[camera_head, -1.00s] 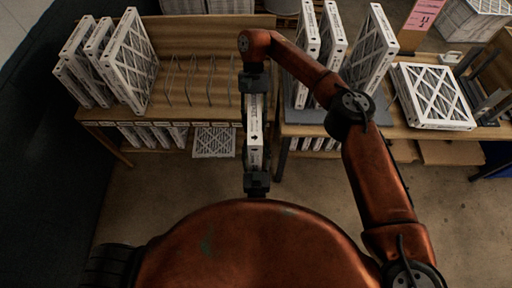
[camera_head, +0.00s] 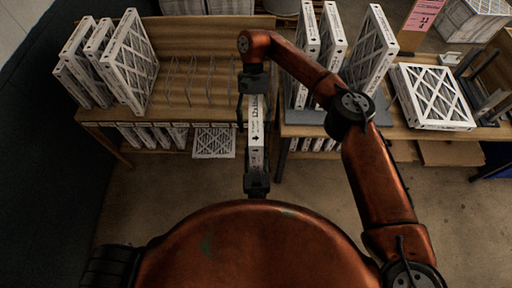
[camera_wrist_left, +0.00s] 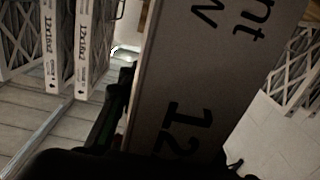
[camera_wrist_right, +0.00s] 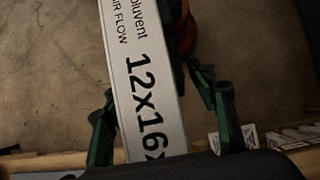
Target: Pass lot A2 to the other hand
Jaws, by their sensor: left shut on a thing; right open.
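A white-edged filter box (camera_head: 256,140), which I take to be lot A2, is held upright above the gap between the two tables, its narrow printed edge towards the head camera. My left gripper (camera_head: 257,174) is shut on its near end. My right gripper (camera_head: 254,98) is at its far end, pointing back towards my body. In the right wrist view its open fingers (camera_wrist_right: 163,115) stand on either side of the box edge (camera_wrist_right: 145,70), which reads 12x16. The box (camera_wrist_left: 205,70) fills the middle of the left wrist view. The lot label cannot be read.
The left table (camera_head: 190,115) holds several upright filters (camera_head: 128,62) and empty wire dividers (camera_head: 192,78). The right table (camera_head: 400,130) holds upright filters (camera_head: 330,55) and a flat stack (camera_head: 434,97). More filters (camera_head: 213,142) sit on the lower shelves. The floor (camera_head: 170,195) between is clear.

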